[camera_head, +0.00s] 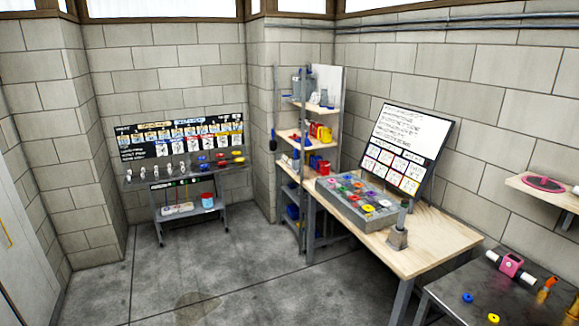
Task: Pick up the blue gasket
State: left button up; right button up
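Several blue pieces could be the blue gasket. A small blue ring-like piece (467,298) lies on the dark metal table at the lower right. A blue round piece (204,158) lies on the shelf of the rack at the back left. I cannot tell from this view which is the gasket. Neither of my grippers is in view.
The wooden table (447,240) also bears a grey stand (397,238) and a white sign board (395,150). On the dark table (438,291) are a yellow piece (493,319) and a pink-and-white part (510,265). A shelf unit (293,135) fills the corner. The concrete floor (240,270) is clear.

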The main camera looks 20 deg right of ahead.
aim_at(468, 298)
jog(key=z, duration=1.05)
jog(key=i, duration=0.85)
jog(key=z, duration=0.95)
